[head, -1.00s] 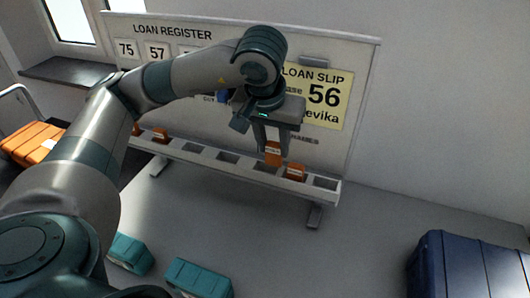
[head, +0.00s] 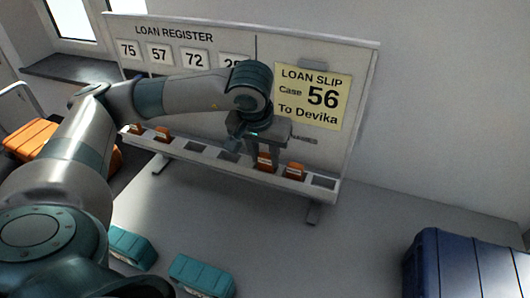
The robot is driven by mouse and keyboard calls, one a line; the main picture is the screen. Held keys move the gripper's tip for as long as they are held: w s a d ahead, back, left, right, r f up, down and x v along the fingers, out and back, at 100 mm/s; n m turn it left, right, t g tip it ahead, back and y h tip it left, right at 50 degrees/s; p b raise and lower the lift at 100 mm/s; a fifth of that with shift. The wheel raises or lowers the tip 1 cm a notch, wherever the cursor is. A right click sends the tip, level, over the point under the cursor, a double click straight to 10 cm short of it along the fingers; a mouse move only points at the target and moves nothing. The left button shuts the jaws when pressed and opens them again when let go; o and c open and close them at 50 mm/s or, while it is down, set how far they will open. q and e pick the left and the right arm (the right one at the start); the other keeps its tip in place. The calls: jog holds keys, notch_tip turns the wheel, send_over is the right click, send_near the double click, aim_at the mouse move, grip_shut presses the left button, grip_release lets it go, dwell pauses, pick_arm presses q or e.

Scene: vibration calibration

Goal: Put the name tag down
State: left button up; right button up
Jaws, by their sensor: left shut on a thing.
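The orange name tag (head: 264,166) is upright at the rail (head: 213,164) along the foot of the board, just left of another orange tag (head: 293,170). My left gripper (head: 264,156) points down from above and is shut on this name tag. The tag's lower end is at the level of a slot; I cannot tell whether it rests on the bottom. The yellow loan slip (head: 313,96) on the board reads "Case 56 To Devika". My right gripper is not in view.
Two more orange tags (head: 162,134) sit at the rail's left part. Slots between are empty, as is the right end slot (head: 322,183). Teal cases (head: 201,274) lie at the front, a dark blue case (head: 465,265) at right, an orange case (head: 35,138) at left.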

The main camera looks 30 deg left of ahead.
pick_arm(q)
jog(key=shift+f, duration=0.25)
jog(key=shift+f, duration=0.1)
jog(key=shift+b, duration=0.3)
jog(key=o, duration=1)
